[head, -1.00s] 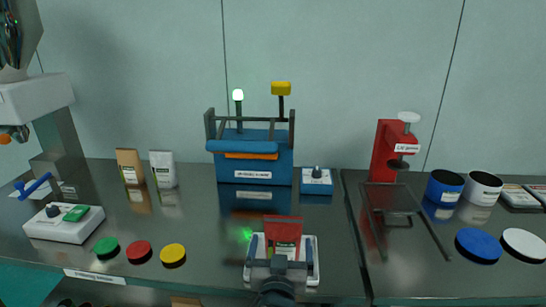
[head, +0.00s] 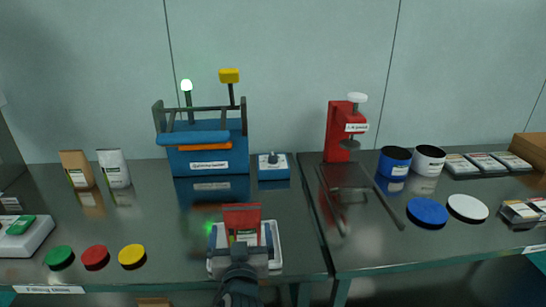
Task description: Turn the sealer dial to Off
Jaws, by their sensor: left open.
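The blue sealer (head: 211,160) stands at the back of the left table, with a lit green lamp (head: 187,86) and a yellow block on a post above it. A small blue and white box (head: 273,171) with a dark dial knob (head: 272,156) sits just right of it. The dial's exact setting is too small to read. My left gripper (head: 239,249) is open at the front edge, by a white tray (head: 276,236) with a red pouch (head: 241,222) standing in it. It is well in front of the dial, not touching it. My right gripper is not in view.
Green, red and yellow discs (head: 95,257) lie at front left. Brown and white pouches (head: 113,168) stand behind. A red press (head: 340,132), a dark frame, blue and white cups (head: 394,162) and discs occupy the right table. The tabletop between tray and dial box is clear.

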